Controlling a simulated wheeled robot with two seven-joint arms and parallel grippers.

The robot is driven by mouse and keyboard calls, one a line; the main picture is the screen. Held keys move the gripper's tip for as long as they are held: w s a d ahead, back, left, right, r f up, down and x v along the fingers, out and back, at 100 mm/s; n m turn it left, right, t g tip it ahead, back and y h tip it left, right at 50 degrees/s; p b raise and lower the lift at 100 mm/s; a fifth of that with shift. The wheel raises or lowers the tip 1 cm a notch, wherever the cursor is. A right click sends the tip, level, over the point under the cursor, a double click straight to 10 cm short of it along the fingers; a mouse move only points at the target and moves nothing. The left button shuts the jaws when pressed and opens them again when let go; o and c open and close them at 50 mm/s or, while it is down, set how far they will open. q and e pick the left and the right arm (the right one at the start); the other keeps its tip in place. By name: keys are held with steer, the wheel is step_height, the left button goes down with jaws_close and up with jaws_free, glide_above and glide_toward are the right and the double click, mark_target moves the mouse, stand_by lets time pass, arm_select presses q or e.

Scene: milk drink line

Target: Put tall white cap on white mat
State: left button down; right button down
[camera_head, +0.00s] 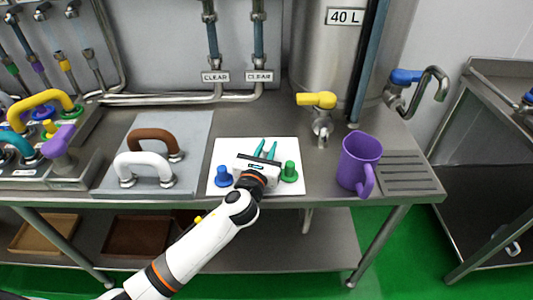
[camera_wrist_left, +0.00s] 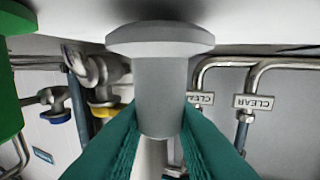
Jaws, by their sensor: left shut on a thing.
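The tall white cap (camera_wrist_left: 160,85) fills the middle of the left wrist view, a pale grey-white stem with a wide flange. My left gripper (camera_head: 265,151) is shut on its stem, with a teal finger on each side. The flange is close to the white surface at the top of the wrist view; I cannot tell whether they touch. In the head view the gripper is over the white mat (camera_head: 284,145), and I cannot make out the cap there. My right gripper is not in view.
On the mat, a blue cap (camera_head: 223,177) stands left of the gripper and a green cap (camera_head: 290,172) right. A purple jug (camera_head: 359,163) stands to the right. A grey mat (camera_head: 196,129) with brown (camera_head: 155,136) and white (camera_head: 144,164) handles lies to the left.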

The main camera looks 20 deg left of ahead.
arm_select(q)
steer(key=shift+f, duration=0.4)
steer(key=c, duration=1.2)
jaws_free()
steer(key=shift+f, duration=0.1)
steer(key=shift+c, duration=0.2)
steer(key=s, duration=1.2)
steer(key=shift+a, duration=0.2)
